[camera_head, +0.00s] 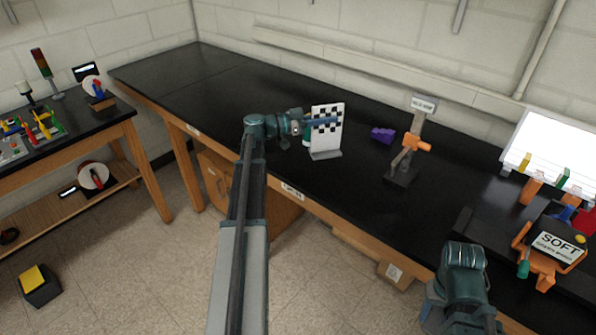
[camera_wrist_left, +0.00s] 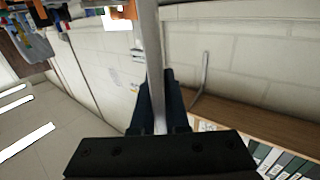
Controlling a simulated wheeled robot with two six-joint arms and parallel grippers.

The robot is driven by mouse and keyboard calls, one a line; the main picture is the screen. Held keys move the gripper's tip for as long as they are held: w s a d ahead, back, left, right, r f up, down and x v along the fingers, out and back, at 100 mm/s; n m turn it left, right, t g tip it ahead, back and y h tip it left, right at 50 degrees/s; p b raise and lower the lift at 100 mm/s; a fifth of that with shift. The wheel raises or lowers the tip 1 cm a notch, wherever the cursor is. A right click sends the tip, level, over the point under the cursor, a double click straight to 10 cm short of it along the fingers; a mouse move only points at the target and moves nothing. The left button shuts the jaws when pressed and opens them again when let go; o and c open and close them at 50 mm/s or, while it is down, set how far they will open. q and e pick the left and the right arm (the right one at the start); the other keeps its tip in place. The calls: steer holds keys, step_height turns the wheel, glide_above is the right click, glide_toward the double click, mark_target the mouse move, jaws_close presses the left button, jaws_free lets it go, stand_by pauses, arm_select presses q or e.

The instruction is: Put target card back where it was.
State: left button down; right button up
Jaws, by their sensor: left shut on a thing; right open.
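The target card (camera_head: 328,138) is a white upright panel with a black checker pattern, over the front part of the black bench. In the left wrist view the card (camera_wrist_left: 152,60) is seen edge-on as a pale strip between the dark fingers (camera_wrist_left: 158,105). My right arm shows at the bottom right, but its fingers do not show.
Right of the card on the bench (camera_head: 250,90) are a purple block (camera_head: 382,134) and a labelled grey post with an orange clamp (camera_head: 416,146). A box marked SOFT (camera_head: 558,243) and a bright white panel (camera_head: 562,145) stand at far right. The bench left of the card is clear.

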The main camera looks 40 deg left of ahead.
arm_select(q)
steer(key=shift+s+a+f, duration=0.2)
steer(key=shift+a+f, duration=0.25)
steer(key=s+d+f+n+t+y+b, duration=0.4)
steer(key=s+d+n+y, duration=0.3)
steer(key=y, duration=0.3)
steer(key=shift+s+d+f+b, duration=0.3)
steer(key=shift+s+d+b, duration=0.1)
steer(key=shift+s+b, duration=0.15)
arm_select(e)
steer(key=f, duration=0.2)
steer(key=a+f, duration=0.1)
steer(key=f, duration=0.2)
steer(key=shift+w+f, duration=0.15)
steer(key=shift+f, duration=0.1)
